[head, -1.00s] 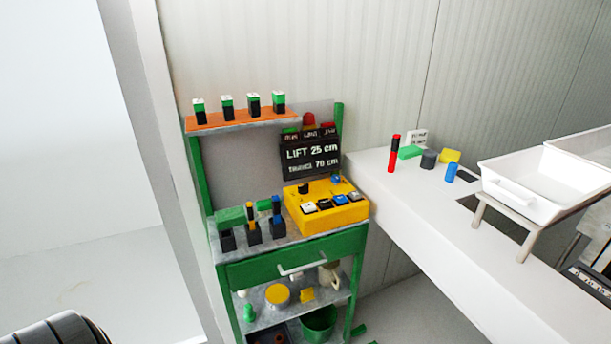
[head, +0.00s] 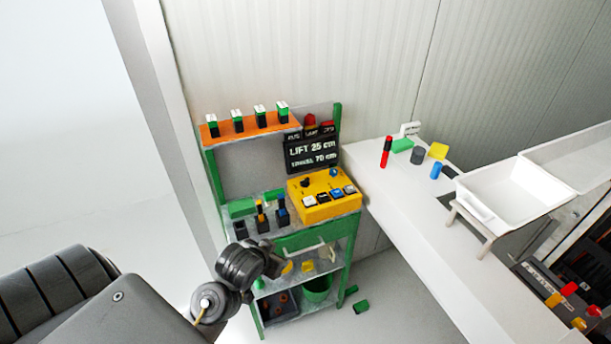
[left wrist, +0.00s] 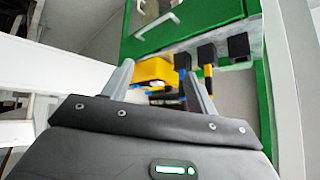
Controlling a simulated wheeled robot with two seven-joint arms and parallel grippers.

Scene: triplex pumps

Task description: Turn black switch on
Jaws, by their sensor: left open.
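A yellow control box (head: 322,210) sits on the green workstation's top in the head view, with several small switches along its front and a black knob (head: 306,182) behind them. In the left wrist view the yellow box (left wrist: 152,72) shows partly behind and between my fingers. My left gripper (left wrist: 160,88) is open, with nothing visible between its fingers. My left arm comes in from the left in the head view, in front of the workstation's left side. My right gripper is not in view.
Black holders with coloured tools (head: 264,222) stand left of the box. A black sign (head: 312,150) stands behind it, and an orange shelf (head: 246,134) is above. A drawer handle (head: 306,253) juts out below. A white counter (head: 405,215) lies to the right.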

